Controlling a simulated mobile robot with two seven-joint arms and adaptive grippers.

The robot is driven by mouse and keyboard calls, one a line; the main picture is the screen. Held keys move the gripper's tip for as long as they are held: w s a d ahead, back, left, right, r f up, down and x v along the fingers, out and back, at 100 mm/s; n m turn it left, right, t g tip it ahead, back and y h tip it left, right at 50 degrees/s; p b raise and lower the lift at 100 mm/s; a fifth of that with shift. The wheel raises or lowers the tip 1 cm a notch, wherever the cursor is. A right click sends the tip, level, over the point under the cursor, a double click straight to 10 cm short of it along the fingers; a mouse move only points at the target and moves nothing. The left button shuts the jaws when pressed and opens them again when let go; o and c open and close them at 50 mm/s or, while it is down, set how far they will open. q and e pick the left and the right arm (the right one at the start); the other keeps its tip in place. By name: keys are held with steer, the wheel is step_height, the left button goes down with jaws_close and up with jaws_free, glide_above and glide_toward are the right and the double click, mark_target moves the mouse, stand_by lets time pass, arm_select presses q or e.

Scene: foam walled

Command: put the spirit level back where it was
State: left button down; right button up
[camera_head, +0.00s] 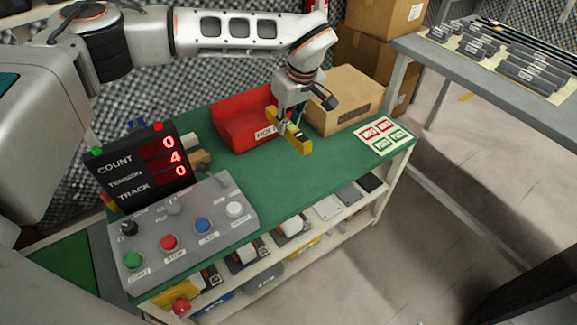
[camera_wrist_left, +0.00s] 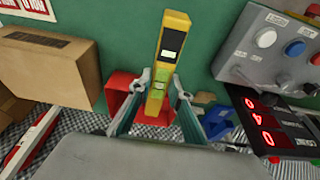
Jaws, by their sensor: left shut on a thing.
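The spirit level is a yellow bar (camera_head: 294,138) with dark and pale windows. In the head view it is at my left gripper (camera_head: 290,122), over the green bench top near the red bin's right side. The left wrist view shows the level (camera_wrist_left: 171,52) between the two fingers of my left gripper (camera_wrist_left: 160,84), with its long end pointing away from the palm. My left gripper is shut on it. Whether the level touches the bench is hard to tell. My right gripper is not in view.
A red bin (camera_head: 229,122) labelled HOLD and a cardboard box (camera_head: 347,95) flank the gripper. A control panel (camera_head: 185,228) with buttons and a display (camera_head: 140,168) stand at left. A label card (camera_head: 384,135) lies at the right end. The middle of the green bench (camera_head: 290,178) is clear.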

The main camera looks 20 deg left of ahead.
arm_select(q)
step_height(320, 180, down, 10)
steer(key=shift+f+b, duration=0.25)
steer(key=shift+b, duration=0.7)
step_height(320, 180, down, 5)
steer(key=shift+s+r+b, duration=0.1)
steer(key=shift+b, duration=0.5)
steer(key=shift+f, duration=0.45)
steer(key=shift+r, duration=0.15)
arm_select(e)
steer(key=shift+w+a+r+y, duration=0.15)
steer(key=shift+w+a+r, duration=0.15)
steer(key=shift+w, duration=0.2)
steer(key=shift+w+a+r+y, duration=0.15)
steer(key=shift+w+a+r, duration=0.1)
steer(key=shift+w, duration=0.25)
arm_select(q)
steer(key=c, duration=1.8)
jaws_free()
steer(key=shift+c, duration=0.2)
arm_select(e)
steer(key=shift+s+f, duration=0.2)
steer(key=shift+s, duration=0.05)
